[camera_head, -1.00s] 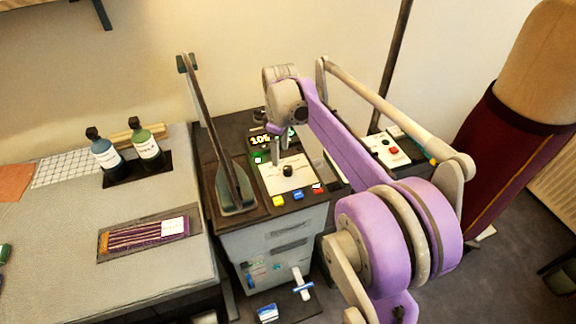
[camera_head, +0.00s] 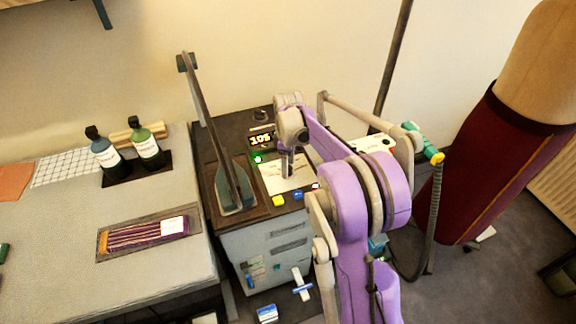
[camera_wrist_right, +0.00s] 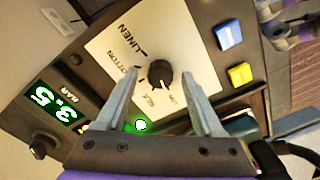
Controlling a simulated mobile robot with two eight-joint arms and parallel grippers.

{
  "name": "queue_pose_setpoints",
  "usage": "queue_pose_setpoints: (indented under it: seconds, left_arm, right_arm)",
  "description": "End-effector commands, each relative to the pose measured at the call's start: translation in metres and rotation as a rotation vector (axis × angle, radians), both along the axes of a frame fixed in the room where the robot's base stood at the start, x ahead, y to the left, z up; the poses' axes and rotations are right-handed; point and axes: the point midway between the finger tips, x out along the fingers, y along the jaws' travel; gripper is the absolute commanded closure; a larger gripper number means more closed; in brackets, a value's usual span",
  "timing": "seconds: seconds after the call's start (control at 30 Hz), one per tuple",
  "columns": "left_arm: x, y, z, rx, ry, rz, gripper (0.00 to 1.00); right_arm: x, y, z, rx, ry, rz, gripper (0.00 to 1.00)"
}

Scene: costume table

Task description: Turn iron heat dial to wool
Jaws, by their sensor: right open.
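The heat dial is a round black knob (camera_wrist_right: 158,73) on a white panel (camera_wrist_right: 110,45) in the right wrist view. LINEN and COTTON are printed around it, and a label that looks like SILK sits near the fingers. I cannot make out a wool label or the exact setting. My right gripper (camera_wrist_right: 160,62) is open, with one finger on each side of the knob; I cannot tell if they touch it. In the head view, my right gripper (camera_head: 288,166) is over the white panel (camera_head: 270,176) and hides the knob. My left gripper is not in view.
Yellow (camera_wrist_right: 239,74) and blue (camera_wrist_right: 228,34) buttons sit beside the panel. An upright iron-like tool (camera_head: 237,195) stands left of the panel. Bottles (camera_head: 146,147) stand on the grey table.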

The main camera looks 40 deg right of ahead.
Motion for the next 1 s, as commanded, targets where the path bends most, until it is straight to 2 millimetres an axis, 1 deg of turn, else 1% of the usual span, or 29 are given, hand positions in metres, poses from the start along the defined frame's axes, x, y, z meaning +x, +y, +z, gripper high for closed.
queue_pose_setpoints:
  seconds: [0.1,0.33,0.37,0.4,0.47,0.5,0.57,0.6,0.73,1.0]
  left_arm:
    - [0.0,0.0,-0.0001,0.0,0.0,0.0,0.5]
    - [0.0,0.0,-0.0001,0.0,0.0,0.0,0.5]
    - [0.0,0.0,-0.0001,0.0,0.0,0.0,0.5]
    - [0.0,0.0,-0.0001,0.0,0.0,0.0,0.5]
    - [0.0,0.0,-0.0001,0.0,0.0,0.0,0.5]
    - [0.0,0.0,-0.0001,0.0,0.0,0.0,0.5]
    - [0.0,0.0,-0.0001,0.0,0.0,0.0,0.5]
    - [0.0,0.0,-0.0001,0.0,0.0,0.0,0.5]
    - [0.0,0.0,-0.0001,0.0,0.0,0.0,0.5]
    - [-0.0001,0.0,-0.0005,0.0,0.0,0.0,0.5]
  right_arm:
    - [0.0,0.0002,-0.0053,0.0,0.0,0.0,0.31]
    - [0.0001,0.0003,-0.0057,0.0,0.0,0.0,0.31]
    - [0.0001,0.0003,-0.0057,0.0,0.0,0.0,0.33]
    - [0.0,0.0003,-0.0056,0.0,0.0,0.0,0.4]
    - [0.0,0.0003,-0.0056,0.0,0.0,0.0,0.51]
    - [0.0,0.0003,-0.0056,0.0,0.0,0.0,0.58]
    - [0.0,0.0003,-0.0055,0.0,0.0,0.0,0.69]
    - [0.0,0.0003,-0.0055,0.0,0.0,0.0,0.76]
    - [0.0,0.0002,-0.0054,0.0,0.0,0.0,0.99]
    - [0.0,0.0002,-0.0054,0.0,0.0,-0.008,1.0]
